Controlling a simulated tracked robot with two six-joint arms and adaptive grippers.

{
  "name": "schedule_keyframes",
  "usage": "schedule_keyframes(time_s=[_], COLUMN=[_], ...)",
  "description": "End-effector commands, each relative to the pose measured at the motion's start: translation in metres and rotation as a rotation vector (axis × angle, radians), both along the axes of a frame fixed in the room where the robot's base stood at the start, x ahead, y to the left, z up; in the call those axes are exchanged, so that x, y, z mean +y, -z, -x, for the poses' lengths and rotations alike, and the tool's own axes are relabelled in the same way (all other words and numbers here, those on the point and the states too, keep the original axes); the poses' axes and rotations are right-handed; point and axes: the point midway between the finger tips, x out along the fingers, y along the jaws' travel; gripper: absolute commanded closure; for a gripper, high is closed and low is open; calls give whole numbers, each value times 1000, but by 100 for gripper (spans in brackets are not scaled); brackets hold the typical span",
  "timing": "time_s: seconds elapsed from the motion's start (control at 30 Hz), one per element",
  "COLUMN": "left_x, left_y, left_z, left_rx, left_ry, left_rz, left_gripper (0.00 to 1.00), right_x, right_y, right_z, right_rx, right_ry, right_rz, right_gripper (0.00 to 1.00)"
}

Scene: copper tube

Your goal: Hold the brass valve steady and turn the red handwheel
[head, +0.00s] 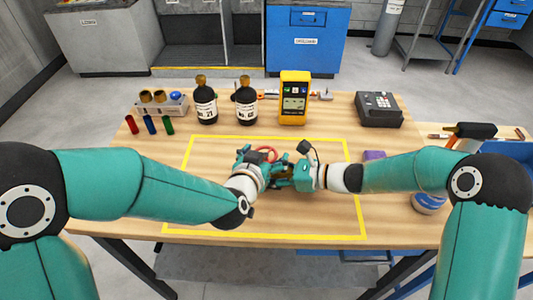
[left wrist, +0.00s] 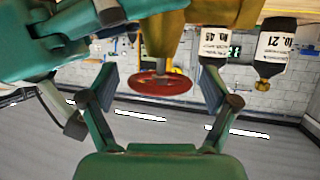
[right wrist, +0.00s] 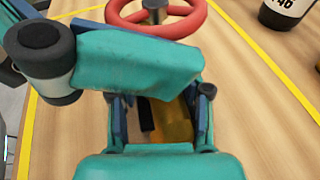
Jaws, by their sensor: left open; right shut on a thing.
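The red handwheel (head: 266,151) shows behind the two grippers, inside the yellow outline. In the left wrist view the handwheel (left wrist: 160,85) lies between the spread fingers of my left gripper (left wrist: 160,90), which is open with a visible gap to either side. In the right wrist view the handwheel (right wrist: 185,24) is at the top. The brass valve (right wrist: 172,122) shows between the fingers of my right gripper (right wrist: 160,105), which is shut on it. My right gripper (head: 291,173) hides most of the valve in the head view. My left gripper (head: 254,163) is beside it.
Two dark bottles (head: 206,106), a yellow meter (head: 294,98) and a black device (head: 379,108) stand along the back of the table. A rack (head: 160,103) and coloured tubes are at the back left. The left part of the outlined area is clear.

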Motion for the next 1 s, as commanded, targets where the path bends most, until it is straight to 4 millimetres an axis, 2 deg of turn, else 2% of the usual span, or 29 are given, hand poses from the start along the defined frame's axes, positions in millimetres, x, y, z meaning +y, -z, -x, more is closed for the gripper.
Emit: schedule_keyframes(time_s=[0.3,0.5,0.9,0.93,1.0], left_x=[11,17,18,18,18], left_y=[-18,-25,-26,-26,-26], left_z=[40,60,63,63,62], left_rx=[-2,-1,0,0,0], left_ry=[1,1,0,0,0], left_rz=[1,1,0,0,0], left_gripper=[13,13,13,13,13], right_x=[-1,0,0,0,0], right_y=[-1,-1,-1,-1,-1], right_z=[-1,-1,-1,-1,-1], right_rx=[-1,-1,-2,-2,-2], right_ry=[2,2,2,2,2], right_rz=[-1,-1,-1,-1,-1], right_gripper=[71,71,71,50,38])
